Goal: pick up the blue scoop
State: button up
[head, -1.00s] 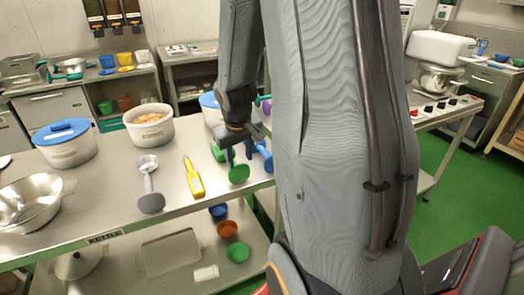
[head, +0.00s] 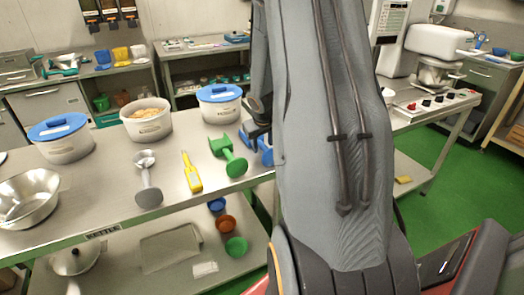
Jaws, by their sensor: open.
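The blue scoop (head: 266,156) lies on the steel table near its right end, just right of the green scoop (head: 231,160). Only part of it shows; my arm covers the rest. My gripper (head: 256,133) is dark and mostly hidden at the left edge of my arm. It appears above or beside the blue scoop and is open. Whether it touches the scoop cannot be told.
A yellow tool (head: 192,174) and a grey scoop (head: 148,180) lie left of the green scoop. A blue-lidded tub (head: 219,105) and an open tub (head: 146,121) stand behind. A steel bowl (head: 30,196) is at the far left. Bare table lies between them.

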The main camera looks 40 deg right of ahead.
jog(key=shift+w+d+f, duration=0.1)
jog(key=shift+f, duration=0.2)
jog(key=shift+c, duration=0.3)
grip_shut()
jog(key=shift+r, duration=0.1)
notch_tip(320, 180, up, 15)
jog(key=p, duration=0.9)
